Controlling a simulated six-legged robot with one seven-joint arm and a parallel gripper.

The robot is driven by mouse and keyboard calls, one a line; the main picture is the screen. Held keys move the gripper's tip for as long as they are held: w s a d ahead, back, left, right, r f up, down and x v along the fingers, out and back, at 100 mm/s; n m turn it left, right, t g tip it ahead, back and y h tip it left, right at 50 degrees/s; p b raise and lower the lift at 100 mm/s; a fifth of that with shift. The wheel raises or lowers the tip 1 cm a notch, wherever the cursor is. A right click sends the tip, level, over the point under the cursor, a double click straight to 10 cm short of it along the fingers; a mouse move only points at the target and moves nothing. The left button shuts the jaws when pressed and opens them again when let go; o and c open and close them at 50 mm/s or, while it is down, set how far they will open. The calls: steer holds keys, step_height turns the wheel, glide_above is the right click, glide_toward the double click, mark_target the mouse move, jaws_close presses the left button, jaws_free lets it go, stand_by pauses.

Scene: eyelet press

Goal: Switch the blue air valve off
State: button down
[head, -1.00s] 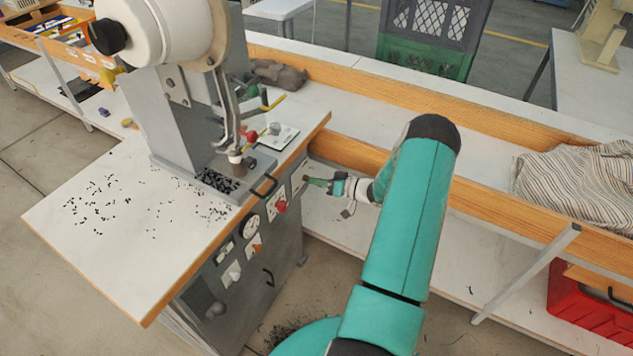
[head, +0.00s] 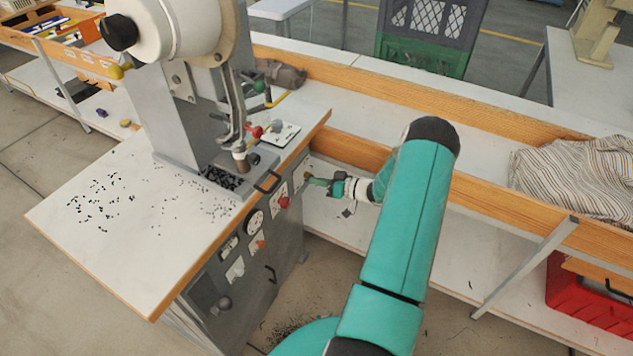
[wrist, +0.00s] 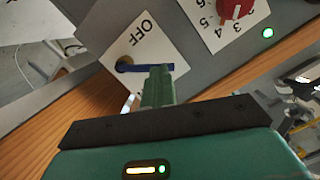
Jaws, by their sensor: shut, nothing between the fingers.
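The word OFF is printed on the plate above the lever. My gripper (wrist: 160,72) is shut, with its green fingers close together and no object between them. Its tips are at the outer part of the lever and hide some of it. Whether they touch it I cannot tell. In the head view, my gripper (head: 312,181) is at the right end of the press's front panel, and the lever is too small to make out.
A red knob (wrist: 232,6) on a numbered plate and a green light (wrist: 268,32) are close by. The panel also bears a round gauge (head: 253,222) and a black handle (head: 270,275). A wooden rail (head: 350,152) runs beside my gripper. The eyelet press (head: 185,100) stands above.

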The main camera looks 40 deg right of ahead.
steer(key=shift+a+f, duration=0.35)
stand_by(1.6)
stand_by(0.5)
